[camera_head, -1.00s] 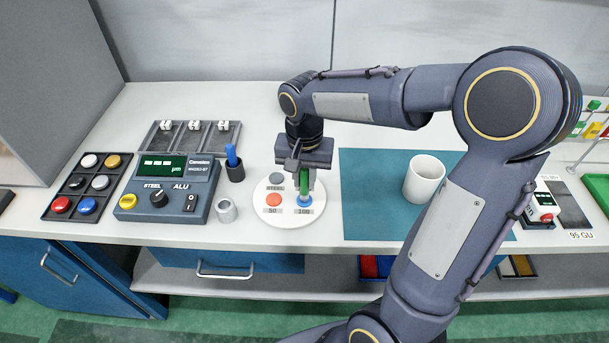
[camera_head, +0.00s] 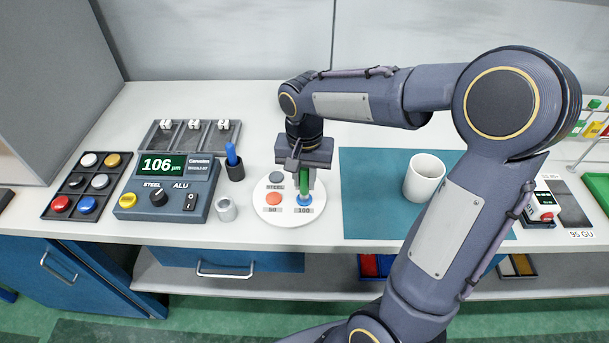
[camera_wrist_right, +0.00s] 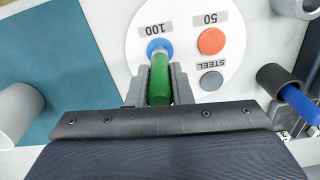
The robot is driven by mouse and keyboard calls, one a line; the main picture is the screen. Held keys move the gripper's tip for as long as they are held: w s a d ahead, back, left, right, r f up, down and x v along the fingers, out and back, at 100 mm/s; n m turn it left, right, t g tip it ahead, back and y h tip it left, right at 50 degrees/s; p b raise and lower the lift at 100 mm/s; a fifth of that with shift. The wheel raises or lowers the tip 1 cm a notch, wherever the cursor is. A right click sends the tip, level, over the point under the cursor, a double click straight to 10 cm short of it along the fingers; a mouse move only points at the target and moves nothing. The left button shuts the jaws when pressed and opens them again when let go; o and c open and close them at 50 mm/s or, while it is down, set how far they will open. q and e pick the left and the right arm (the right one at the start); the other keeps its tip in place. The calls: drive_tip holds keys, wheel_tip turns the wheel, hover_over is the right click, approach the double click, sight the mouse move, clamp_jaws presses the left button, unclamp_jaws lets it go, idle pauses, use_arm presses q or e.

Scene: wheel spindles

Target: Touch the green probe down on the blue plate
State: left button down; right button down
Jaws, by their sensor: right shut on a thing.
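My right gripper (camera_head: 304,180) is shut on the green probe (camera_head: 304,182) and points down over the white round board. The probe is upright, and its lower end meets the blue plate (camera_head: 305,200), marked 100. In the right wrist view the green probe (camera_wrist_right: 159,78) stands between the fingers, its tip on the blue plate (camera_wrist_right: 159,46), whose rim shows around it. The gauge box (camera_head: 168,182) has a lit display reading 106 µm. My left gripper is not in view.
On the round board (camera_head: 265,210) are an orange plate (camera_head: 273,199) and a grey plate (camera_head: 276,177). A blue probe (camera_head: 232,155) stands in a dark holder left of it; an empty grey holder (camera_head: 226,210) is nearer. A white mug (camera_head: 424,178) stands on the teal mat (camera_head: 370,190).

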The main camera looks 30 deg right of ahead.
wheel_tip(320, 180, up, 7)
drive_tip(key=p, duration=0.6)
idle(0.4)
drive_tip(key=shift+s+f, duration=0.1)
